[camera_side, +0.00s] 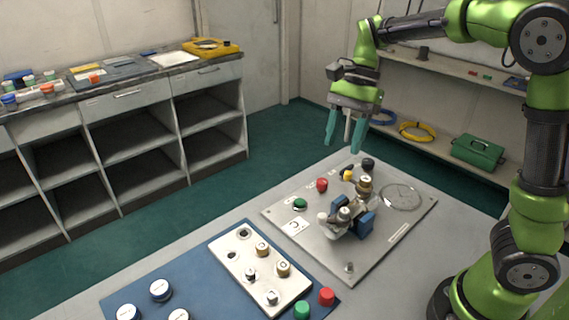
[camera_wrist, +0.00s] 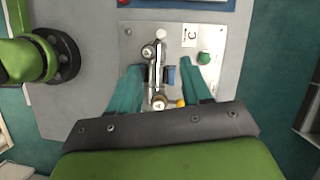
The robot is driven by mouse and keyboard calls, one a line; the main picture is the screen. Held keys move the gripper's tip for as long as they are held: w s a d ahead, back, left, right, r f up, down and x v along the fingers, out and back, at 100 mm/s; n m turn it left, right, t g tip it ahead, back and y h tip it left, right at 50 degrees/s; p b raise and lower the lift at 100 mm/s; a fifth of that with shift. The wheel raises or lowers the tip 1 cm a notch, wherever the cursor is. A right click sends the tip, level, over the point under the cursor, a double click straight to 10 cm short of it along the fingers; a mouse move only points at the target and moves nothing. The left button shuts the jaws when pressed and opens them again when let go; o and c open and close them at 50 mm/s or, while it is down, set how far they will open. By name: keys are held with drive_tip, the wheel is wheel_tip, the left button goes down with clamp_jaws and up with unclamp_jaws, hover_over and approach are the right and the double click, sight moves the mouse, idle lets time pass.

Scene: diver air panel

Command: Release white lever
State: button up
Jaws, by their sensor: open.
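On the grey metal panel (camera_side: 285,218) stands a lever assembly between two blue blocks (camera_side: 366,223). A white round knob (camera_side: 322,217) is at its near left end; I take it as the white lever's end. The wrist view shows the white knob (camera_wrist: 157,34) at the top of the long grey lever part (camera_wrist: 158,66). My gripper (camera_side: 343,148) is open, raised above and behind the panel. In the wrist view, my gripper's fingers (camera_wrist: 163,66) appear on either side of the assembly, from above. A pale strip shows between the fingers in the side view; I cannot tell what it is.
A blue mat (camera_side: 208,270) with a white plate (camera_side: 240,262) of several knobs lies in front. The air above the panel looks free.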

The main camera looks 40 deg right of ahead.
approach(322, 214)
drive_tip(key=x, duration=0.8)
drive_tip(key=shift+s+a+f, duration=0.15)
drive_tip(key=shift+f, duration=0.25)
drive_tip(key=shift+c, duration=0.3)
